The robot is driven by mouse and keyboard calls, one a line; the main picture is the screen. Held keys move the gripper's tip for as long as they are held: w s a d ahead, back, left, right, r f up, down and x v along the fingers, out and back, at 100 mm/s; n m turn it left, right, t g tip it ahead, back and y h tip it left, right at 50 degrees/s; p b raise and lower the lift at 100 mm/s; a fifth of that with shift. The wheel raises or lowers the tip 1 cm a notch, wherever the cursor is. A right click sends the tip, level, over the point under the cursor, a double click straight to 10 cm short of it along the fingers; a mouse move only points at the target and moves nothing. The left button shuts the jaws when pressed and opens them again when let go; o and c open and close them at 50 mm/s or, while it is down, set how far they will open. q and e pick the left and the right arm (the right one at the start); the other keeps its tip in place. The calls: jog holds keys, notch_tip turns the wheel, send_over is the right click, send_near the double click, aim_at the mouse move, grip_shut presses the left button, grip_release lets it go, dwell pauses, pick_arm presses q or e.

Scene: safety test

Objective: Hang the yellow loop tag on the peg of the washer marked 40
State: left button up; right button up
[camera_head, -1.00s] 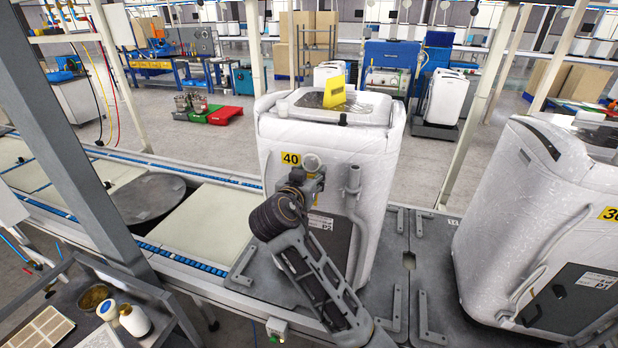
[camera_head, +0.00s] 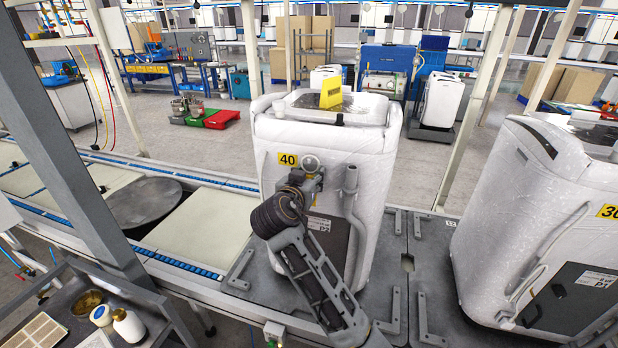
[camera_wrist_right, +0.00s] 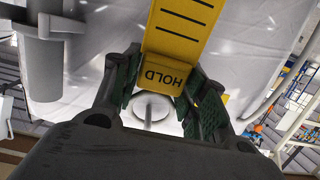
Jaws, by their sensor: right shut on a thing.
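The white washer marked 40 (camera_head: 275,200) stands in the middle, with its yellow number label (camera_head: 287,160) on the front. A round grey disc (camera_head: 311,163) shows at its front beside the label, close to my right gripper (camera_head: 310,182). In the right wrist view, the yellow loop tag (camera_wrist_right: 178,38), printed HOLD, sits between the fingers of my right gripper (camera_wrist_right: 165,88), which is shut on it. A pale round plate with a short peg (camera_wrist_right: 152,110) shows just past the tag. Contact between tag and peg cannot be told. My left gripper is not in view.
A grey vertical pipe (camera_head: 350,190) runs up the washer front, right of my gripper. A yellow sheet (camera_head: 331,90) stands on the washer top. Another washer (camera_head: 520,220) is at the right. A grey post (camera_head: 65,150) and a cart with bottles (camera_head: 128,325) are at the left.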

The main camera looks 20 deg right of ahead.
dwell(0.3)
jog(key=o, duration=0.9)
jog(key=shift+s, duration=0.1)
jog(key=shift+v, duration=3.65)
